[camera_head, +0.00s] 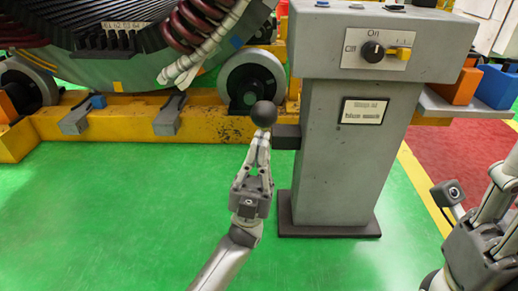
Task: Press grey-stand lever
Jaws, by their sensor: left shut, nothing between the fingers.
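The grey stand (343,160) rises on a dark base plate at right of centre. A dark block (287,137) sticks out of its left side. A black ball knob (263,113), seemingly the end of the lever, sits just left of that block; its link to the block is hidden. My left gripper (262,138) is shut and empty, pointing up, with its fingertips right at the underside of the ball. Whether they touch it, I cannot tell. My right gripper (490,215) is partly in view at the right edge, its fingertips cut off.
The stand's top panel has a black rotary knob (373,51) and a yellow switch (398,53). Behind stands the large stator (130,70) on rollers over a yellow frame (215,120). A shelf with orange and blue bins is at right. Green floor at lower left is clear.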

